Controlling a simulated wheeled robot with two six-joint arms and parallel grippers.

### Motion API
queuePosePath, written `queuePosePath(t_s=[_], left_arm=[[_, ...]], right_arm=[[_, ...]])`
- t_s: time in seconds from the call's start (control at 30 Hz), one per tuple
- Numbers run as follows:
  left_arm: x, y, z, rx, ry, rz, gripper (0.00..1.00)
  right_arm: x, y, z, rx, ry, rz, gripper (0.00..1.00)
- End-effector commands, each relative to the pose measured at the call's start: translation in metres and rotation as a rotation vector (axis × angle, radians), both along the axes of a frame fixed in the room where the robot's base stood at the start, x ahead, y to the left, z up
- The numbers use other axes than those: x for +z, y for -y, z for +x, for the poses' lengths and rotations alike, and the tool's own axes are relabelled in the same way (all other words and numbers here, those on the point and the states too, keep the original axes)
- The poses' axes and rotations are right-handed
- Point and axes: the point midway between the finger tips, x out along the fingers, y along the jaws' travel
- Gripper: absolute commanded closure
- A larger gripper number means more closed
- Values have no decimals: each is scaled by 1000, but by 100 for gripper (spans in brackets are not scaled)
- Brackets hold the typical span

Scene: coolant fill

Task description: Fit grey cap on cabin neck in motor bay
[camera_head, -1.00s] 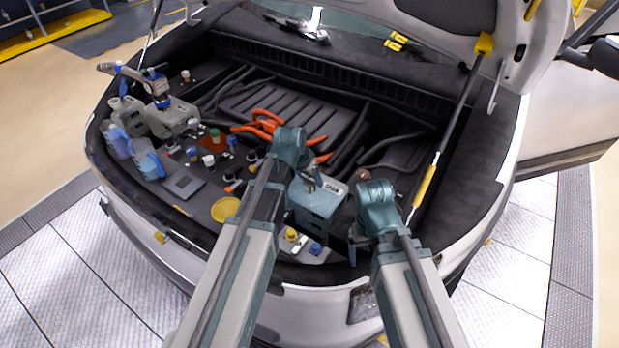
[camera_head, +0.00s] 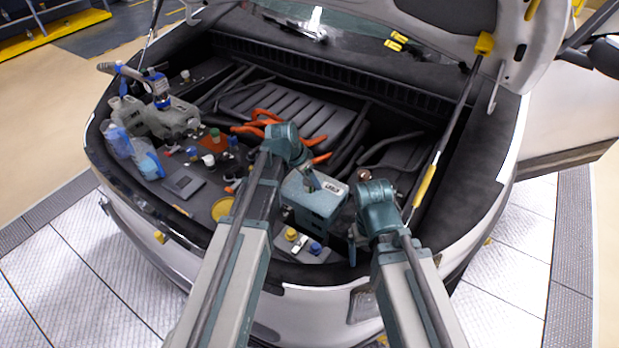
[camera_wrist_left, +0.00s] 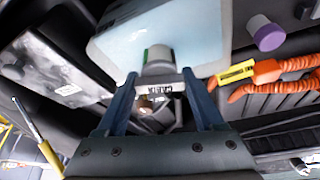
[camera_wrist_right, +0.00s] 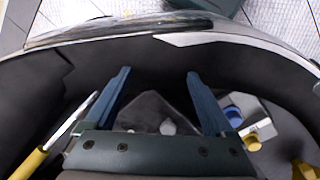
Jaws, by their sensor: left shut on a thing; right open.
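A pale teal tank (camera_head: 310,208) with a white lettered label stands in the front middle of the bay. My left gripper (camera_head: 312,181) reaches to its top. In the left wrist view my left gripper (camera_wrist_left: 166,82) is shut on a grey cap (camera_wrist_left: 160,62) with a green strip at its left edge. The cap overlaps the pale tank body (camera_wrist_left: 170,30) in that view; whether it touches the neck I cannot tell. A label reading CABIN (camera_wrist_left: 172,91) shows between the fingers. My right gripper (camera_wrist_right: 160,88) is open and empty, low over the bay's front edge.
Orange cables (camera_head: 265,122) run behind the tank. Yellow and blue caps (camera_head: 316,248) sit in front of it. Blue bottles (camera_head: 147,160) and several small caps crowd the left. A purple cap (camera_wrist_left: 268,35) shows in the left wrist view. A prop rod (camera_head: 425,185) stands at right.

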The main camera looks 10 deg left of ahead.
Motion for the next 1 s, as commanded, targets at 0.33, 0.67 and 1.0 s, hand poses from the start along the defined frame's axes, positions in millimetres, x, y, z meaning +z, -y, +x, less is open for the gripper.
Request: queuePosePath(t_s=[0.33, 0.67, 1.0], left_arm=[[0, 0, 1, -241, -1, -1, 66], [0, -1, 2, -299, -2, 1, 66], [0, -1, 1, -521, -1, 2, 66]], right_arm=[[0, 0, 0, 0, 0, 0, 12], [0, 0, 0, 0, 0, 0, 12], [0, 0, 0, 0, 0, 0, 12]])
